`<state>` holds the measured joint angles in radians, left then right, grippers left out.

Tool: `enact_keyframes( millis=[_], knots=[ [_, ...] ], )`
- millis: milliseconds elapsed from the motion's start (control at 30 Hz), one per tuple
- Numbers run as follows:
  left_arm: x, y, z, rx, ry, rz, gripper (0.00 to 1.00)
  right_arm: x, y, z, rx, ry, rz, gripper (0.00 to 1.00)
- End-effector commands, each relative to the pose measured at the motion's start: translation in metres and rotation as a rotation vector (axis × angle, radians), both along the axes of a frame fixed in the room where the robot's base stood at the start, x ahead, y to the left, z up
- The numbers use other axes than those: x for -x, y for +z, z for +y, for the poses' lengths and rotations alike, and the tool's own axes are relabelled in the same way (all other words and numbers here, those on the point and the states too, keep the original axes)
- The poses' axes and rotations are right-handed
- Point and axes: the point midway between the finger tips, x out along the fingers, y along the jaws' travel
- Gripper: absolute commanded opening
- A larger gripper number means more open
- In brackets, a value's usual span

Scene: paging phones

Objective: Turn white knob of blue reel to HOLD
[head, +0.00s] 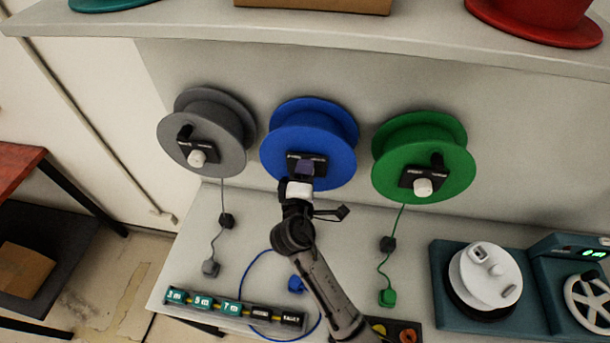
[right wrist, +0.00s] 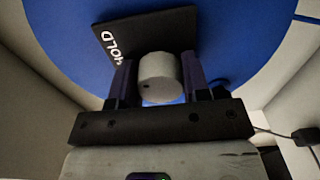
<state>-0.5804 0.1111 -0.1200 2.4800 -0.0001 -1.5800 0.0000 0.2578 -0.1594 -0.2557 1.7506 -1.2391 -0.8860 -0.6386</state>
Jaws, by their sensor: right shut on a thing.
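The blue reel (head: 310,117) is mounted on the wall between a grey and a green reel. Its dark label plate (head: 320,159) is partly covered by my right gripper (head: 304,169). In the right wrist view the plate (right wrist: 150,32) reads HOLD on its left part. The white knob (right wrist: 160,72) sits between the two purple fingers, which are shut on it. A small dark dot shows on the knob's lower left. In the head view the knob is hidden behind the gripper. My left gripper is not in view.
The grey reel (head: 212,110) and green reel (head: 425,132) flank the blue one, with white knobs and hanging cords. Labelled blocks (head: 232,308) lie on the counter below. A white spool (head: 490,275) stands at right. A shelf (head: 330,38) runs above.

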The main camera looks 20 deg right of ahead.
Motion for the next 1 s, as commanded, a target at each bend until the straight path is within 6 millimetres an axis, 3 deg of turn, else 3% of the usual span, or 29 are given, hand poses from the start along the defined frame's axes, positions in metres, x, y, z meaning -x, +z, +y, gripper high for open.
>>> enact_keyframes(
  millis=[600, 633, 867, 1000],
  knots=[
    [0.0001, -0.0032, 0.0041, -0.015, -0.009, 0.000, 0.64, 0.0000, 0.0004, 0.0002, -0.029, 0.000, -0.017, 0.19],
    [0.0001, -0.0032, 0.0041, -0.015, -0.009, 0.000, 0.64, 0.0000, 0.0004, 0.0002, -0.029, 0.000, -0.017, 0.46],
    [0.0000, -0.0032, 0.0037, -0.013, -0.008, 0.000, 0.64, -0.0001, 0.0002, 0.0003, -0.027, 0.000, -0.016, 0.68],
    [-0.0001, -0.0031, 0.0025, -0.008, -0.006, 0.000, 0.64, 0.0000, 0.0001, 0.0002, -0.027, 0.000, -0.016, 0.68]
  ],
)
